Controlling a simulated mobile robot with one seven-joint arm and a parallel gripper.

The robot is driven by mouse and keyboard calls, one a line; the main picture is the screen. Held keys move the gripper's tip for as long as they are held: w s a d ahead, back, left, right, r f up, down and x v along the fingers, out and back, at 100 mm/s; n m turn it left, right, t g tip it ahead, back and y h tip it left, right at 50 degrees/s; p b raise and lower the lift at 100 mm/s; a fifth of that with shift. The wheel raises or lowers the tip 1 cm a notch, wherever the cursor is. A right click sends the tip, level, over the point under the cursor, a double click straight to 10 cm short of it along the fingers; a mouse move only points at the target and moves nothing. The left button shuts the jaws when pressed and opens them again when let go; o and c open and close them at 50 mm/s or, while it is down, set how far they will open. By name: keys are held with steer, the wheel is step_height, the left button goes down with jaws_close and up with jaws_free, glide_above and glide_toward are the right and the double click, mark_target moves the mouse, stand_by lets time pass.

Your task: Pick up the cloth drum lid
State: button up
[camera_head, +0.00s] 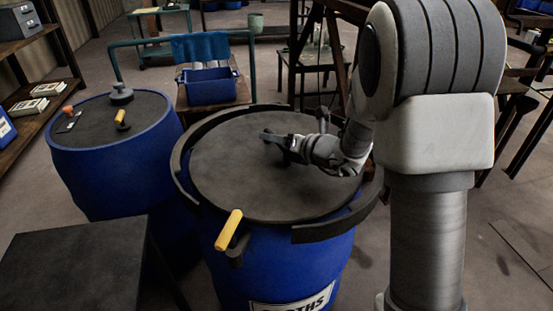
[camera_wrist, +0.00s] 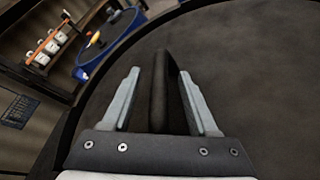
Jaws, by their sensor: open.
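The cloth drum is the large blue drum (camera_head: 290,268) in front, with a white label partly reading "OTHS". Its lid (camera_head: 235,165) is a flat dark grey disc lying on top; it also fills much of the wrist view (camera_wrist: 255,70). My gripper (camera_head: 272,139) is low over the lid's middle. In the wrist view my gripper (camera_wrist: 160,76) is open, with a dark upright handle (camera_wrist: 165,95) of the lid between its two fingers. Gaps show beside the handle, so the fingers do not look closed on it.
A dark clamp ring (camera_head: 335,228) with a yellow lever (camera_head: 229,230) lies around the lid, its band standing off at the front right. A second blue drum (camera_head: 110,165) stands left. A blue bin (camera_head: 209,87) is behind. A dark tabletop (camera_head: 70,262) is front left.

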jaws_close()
stand_by(1.2)
steer(key=shift+r, duration=0.15)
